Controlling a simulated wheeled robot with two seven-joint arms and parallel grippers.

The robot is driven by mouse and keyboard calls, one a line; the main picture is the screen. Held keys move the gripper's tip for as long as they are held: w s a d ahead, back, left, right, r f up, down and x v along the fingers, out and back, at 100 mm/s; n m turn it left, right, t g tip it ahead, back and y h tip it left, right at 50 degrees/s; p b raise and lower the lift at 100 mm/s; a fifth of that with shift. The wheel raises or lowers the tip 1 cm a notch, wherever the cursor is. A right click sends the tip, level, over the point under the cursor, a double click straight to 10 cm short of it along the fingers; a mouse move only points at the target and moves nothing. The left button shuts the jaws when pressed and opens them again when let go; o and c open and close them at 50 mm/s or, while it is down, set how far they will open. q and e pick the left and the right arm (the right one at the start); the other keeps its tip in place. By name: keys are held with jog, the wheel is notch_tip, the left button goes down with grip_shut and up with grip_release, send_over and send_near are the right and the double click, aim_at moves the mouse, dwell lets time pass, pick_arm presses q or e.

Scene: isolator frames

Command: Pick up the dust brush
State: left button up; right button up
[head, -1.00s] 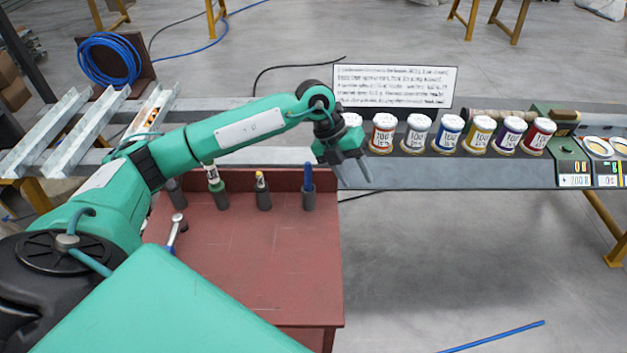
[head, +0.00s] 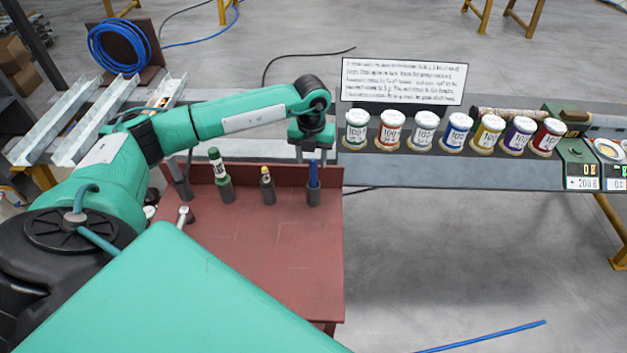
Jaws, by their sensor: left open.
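A blue-handled tool (head: 314,174) stands upright in a dark cup at the back right of the red bench (head: 265,250). It may be the dust brush, but its shape is too small to tell. My left gripper (head: 312,156) points down directly above it. Its fingers are open and look apart on either side of the tool's top; I cannot tell whether they touch it. A green-and-white tool (head: 218,165) and a small yellow-topped tool (head: 266,178) stand in other cups to the left. My right gripper is not in view.
A metal-headed tool (head: 183,216) is at the bench's left. Several lidded jars (head: 424,128) line the grey shelf (head: 440,172) at right, before a text board (head: 402,82). Scales (head: 590,175) stand at far right. The bench's front is clear.

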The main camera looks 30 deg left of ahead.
aim_at(313, 169)
pick_arm(q)
jog(key=shift+f+p, duration=0.35)
jog(key=f, duration=0.1)
jog(key=f+p, duration=0.1)
jog(key=f, duration=0.1)
jog(key=shift+w+d+f+p, duration=0.15)
jog(key=shift+w+f+p, duration=0.1)
jog(key=shift+w+p, duration=0.05)
jog(key=shift+f, duration=0.5)
grip_shut()
